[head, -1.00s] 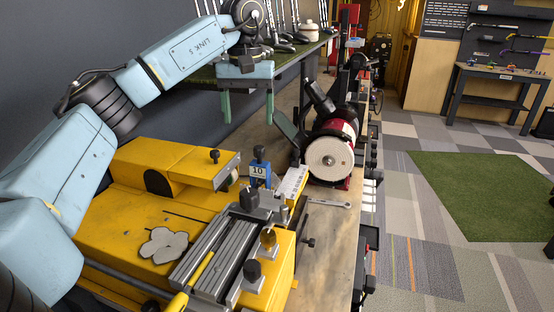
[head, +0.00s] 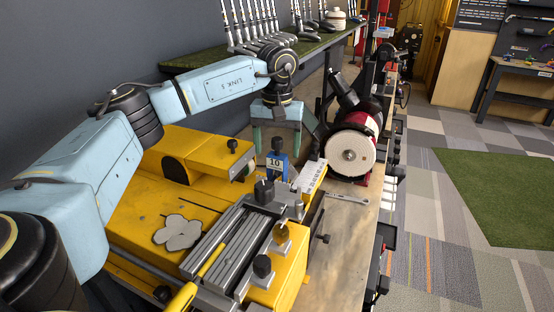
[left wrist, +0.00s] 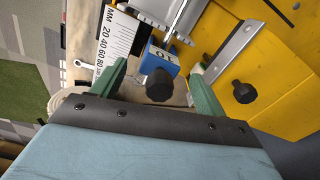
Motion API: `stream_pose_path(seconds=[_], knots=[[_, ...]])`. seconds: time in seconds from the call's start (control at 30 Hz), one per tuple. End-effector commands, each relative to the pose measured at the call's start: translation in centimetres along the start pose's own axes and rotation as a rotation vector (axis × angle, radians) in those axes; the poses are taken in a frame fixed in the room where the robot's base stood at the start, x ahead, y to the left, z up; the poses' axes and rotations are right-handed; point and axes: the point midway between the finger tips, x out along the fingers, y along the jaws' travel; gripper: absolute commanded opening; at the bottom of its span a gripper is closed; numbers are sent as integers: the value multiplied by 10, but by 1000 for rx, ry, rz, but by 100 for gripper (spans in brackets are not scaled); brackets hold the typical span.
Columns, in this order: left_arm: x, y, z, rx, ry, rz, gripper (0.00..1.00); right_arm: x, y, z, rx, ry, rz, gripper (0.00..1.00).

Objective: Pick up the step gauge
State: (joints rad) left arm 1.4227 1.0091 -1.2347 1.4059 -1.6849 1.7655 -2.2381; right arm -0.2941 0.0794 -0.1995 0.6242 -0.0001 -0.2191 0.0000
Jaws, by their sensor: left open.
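A small blue block (head: 277,163) marked 10, with a black knob on top, stands upright at the far side of the yellow machine. Right beside it lies a white plate (head: 312,176) with a printed MM scale, readable in the left wrist view (left wrist: 118,38). I cannot tell for certain which of these is the step gauge. My left gripper (head: 277,135) hangs just beyond and above the blue block, green fingers apart and empty. In the left wrist view, the blue block (left wrist: 160,62) and its knob show between the fingers. My right gripper is out of view.
The yellow machine (head: 130,215) with grey rails (head: 220,245) and knobs fills the near bench. A bench grinder with a white wheel (head: 350,152) stands close right of the white plate. A wrench (head: 347,199) lies on the bench. A shelf of golf clubs (head: 245,50) is behind.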

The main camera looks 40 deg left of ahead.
Motion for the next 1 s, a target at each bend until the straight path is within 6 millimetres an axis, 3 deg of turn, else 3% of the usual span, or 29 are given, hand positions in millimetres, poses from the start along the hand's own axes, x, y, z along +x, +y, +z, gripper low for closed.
stream_pose_path(seconds=[0.13,0.4,0.8,1.0], knots=[[16,0,0,0,0,0,74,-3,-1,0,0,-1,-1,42],[19,0,0,0,1,1,74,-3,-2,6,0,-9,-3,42],[18,0,0,0,1,1,21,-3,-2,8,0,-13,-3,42],[18,0,0,0,2,2,19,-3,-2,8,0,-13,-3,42]])
